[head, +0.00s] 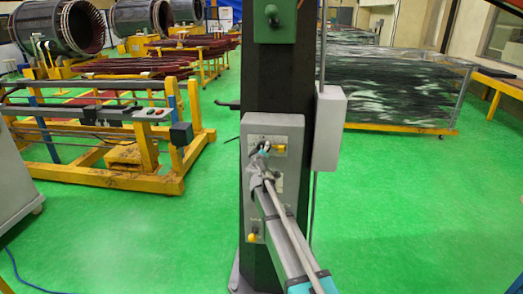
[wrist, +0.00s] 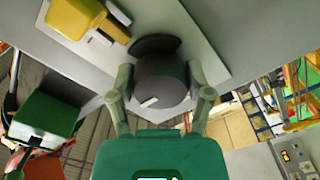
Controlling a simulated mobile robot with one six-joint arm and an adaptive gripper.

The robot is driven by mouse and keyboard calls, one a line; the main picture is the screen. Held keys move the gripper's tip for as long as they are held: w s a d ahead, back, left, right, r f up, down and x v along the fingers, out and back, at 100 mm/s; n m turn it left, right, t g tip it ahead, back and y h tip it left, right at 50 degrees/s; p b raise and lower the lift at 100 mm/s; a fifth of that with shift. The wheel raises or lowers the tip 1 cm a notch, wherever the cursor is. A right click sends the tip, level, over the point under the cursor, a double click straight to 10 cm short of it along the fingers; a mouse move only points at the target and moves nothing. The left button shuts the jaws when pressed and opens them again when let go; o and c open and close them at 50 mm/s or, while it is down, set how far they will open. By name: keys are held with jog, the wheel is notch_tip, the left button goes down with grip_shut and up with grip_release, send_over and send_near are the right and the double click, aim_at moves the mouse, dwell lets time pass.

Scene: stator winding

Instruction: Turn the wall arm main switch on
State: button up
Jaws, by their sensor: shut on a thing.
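The main switch is a round black rotary knob (wrist: 163,80) on a light plate of the grey control box (head: 288,128). A white mark shows on its lower left edge in the wrist view. My gripper (wrist: 159,75) has one finger on each side of the knob and is shut on it. In the head view, my gripper (head: 262,155) is at the upper part of the box front, and my arm reaches up to it from the lower right. The gripper largely hides the knob there.
A yellow switch (wrist: 88,16) sits close beside the knob; another yellow knob (head: 253,237) is low on the box. The box is on a dark column (head: 272,80), with a grey side box (head: 329,128) to the right. Green floor is clear around it.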

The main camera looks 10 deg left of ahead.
jog(key=o, duration=1.1)
jog(key=shift+o, duration=0.2)
jog(key=shift+s, duration=0.15)
jog(key=s, duration=1.1)
jog(key=shift+s+a, duration=0.15)
jog(key=shift+s, duration=0.2)
